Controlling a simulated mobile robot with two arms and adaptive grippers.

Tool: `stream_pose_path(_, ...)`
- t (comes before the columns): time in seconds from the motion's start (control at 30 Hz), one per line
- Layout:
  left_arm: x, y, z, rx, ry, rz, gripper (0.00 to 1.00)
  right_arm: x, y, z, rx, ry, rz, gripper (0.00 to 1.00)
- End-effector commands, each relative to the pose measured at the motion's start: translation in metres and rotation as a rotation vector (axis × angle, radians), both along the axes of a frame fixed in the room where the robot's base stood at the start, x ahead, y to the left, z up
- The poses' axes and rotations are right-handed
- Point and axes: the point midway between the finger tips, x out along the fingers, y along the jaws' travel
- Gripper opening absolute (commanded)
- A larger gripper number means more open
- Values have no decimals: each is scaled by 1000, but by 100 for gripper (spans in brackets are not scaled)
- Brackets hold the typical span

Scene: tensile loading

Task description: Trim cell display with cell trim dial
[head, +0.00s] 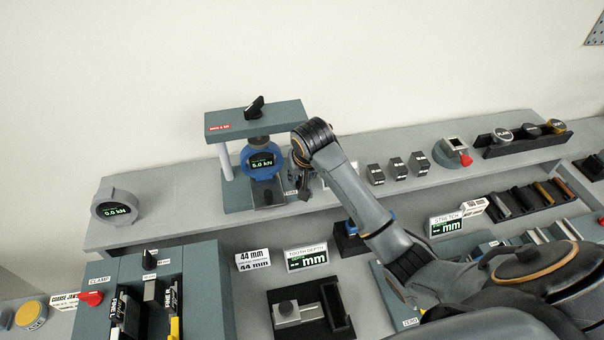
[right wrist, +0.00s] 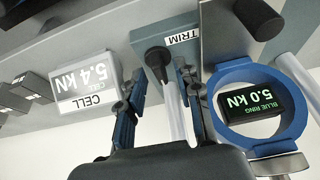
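The blue ring cell (head: 262,161) stands in a grey press frame at the back. Its dark display (right wrist: 246,102) reads 5.0 kN in the right wrist view. A black trim dial (right wrist: 158,58) sits on the frame's base beside a TRIM label (right wrist: 181,37). A white CELL card (right wrist: 85,88) reads 5.4 kN. My right gripper (right wrist: 158,75) is open, its fingers apart on either side of the dial; I cannot tell whether they touch it. In the head view my right gripper (head: 303,182) is right of the blue ring and hides the dial. My left gripper is out of view.
The press frame (head: 256,118) has a black knob on top. A grey ring display (head: 117,207) reading 0.0 kN stands at the shelf's left. Several small dark blocks (head: 397,168) stand to the right of my arm. Clamp fixtures (head: 150,290) fill the front left.

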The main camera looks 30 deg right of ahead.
Motion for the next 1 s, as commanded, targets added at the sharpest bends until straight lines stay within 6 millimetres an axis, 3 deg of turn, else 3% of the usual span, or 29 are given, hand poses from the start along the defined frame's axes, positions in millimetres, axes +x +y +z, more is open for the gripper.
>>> stream_pose_path(0.27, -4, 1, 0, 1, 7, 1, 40, 1, 0, -2, 0, 0, 0, 34)
stream_pose_path(0.47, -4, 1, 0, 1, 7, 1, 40, 1, 0, -2, 0, 0, 0, 0)
stream_pose_path(1.0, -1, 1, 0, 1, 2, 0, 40, 1, -2, -1, -3, -1, 94, 0)
